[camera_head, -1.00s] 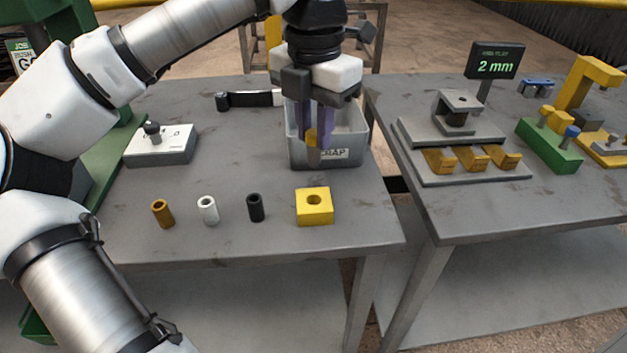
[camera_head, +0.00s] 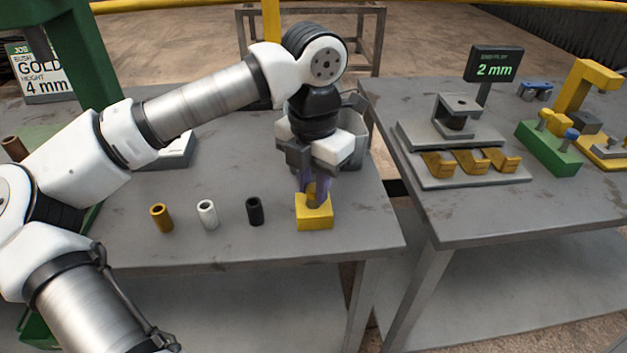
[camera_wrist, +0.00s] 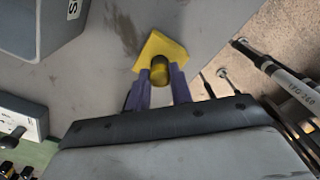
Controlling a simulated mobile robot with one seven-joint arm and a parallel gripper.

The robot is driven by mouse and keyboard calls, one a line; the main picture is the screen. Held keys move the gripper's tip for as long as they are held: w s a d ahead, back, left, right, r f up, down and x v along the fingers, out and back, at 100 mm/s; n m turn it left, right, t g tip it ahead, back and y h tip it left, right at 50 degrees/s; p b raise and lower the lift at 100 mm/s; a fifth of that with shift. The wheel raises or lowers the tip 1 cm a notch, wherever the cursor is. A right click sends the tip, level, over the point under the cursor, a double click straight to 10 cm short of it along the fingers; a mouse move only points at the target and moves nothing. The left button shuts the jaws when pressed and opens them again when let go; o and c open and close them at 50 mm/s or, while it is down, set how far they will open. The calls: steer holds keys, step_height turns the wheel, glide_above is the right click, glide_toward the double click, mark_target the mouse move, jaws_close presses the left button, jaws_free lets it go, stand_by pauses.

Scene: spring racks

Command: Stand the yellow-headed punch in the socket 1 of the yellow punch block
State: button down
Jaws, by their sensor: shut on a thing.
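The yellow punch block (camera_head: 314,222) stands near the front right of the left table; it also shows in the wrist view (camera_wrist: 152,50). My gripper (camera_head: 315,196) is directly over the block, pointing down. Its purple fingers are shut on the yellow-headed punch (camera_wrist: 160,70), whose head shows between the fingertips in the wrist view. In the head view the punch (camera_head: 312,190) is mostly hidden by the fingers. It looks upright, with its lower end at the block's hole. I cannot tell how deep it is in the socket.
A brown sleeve (camera_head: 161,217), a white sleeve (camera_head: 207,214) and a black sleeve (camera_head: 255,211) stand in a row left of the block. The grey scrap bin (camera_head: 355,140) is behind my gripper. The second table (camera_head: 480,215) on the right holds fixtures.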

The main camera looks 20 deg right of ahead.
mark_target(314, 187)
steer(key=shift+f, duration=0.2)
steer(key=c, duration=1.2)
jaws_free()
steer(key=shift+r, duration=0.1)
steer(key=shift+c, duration=0.2)
step_height(314, 187, up, 12)
steer(key=shift+r, duration=0.2)
